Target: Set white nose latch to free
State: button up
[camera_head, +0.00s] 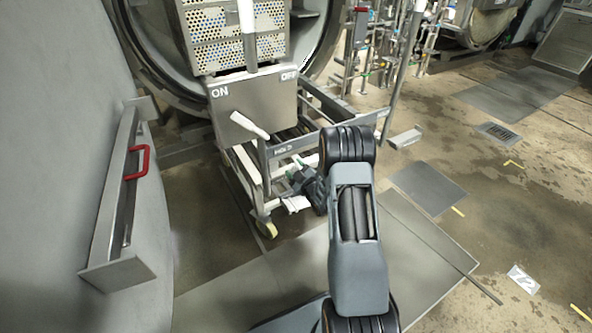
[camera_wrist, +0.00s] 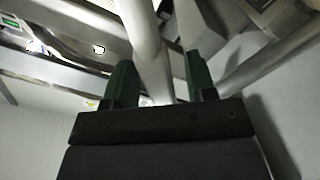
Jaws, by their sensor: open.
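A white lever (camera_head: 250,125), which looks like the nose latch, sticks out up and to the left at the near left corner of the cart (camera_head: 325,133). Dark lettering that seems to read HOLD is on the cart's front bar beside it. I cannot read a FREE mark. My gripper (camera_head: 302,180) is low in front of the cart, right of and below this lever, partly hidden by my arm. In the wrist view my gripper (camera_wrist: 162,78) is open, with a pale round bar between its dark green fingers. I cannot tell whether they touch it or which part it is.
A steel box (camera_head: 255,103) marked ON and OFF with an upright white handle (camera_head: 247,18) stands behind, before the round vessel opening. A wall panel with a red handle (camera_head: 138,161) is at left. A perforated basket (camera_head: 232,40) is above. Floor at right is mostly clear.

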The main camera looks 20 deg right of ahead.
grip_shut()
dwell(0.4)
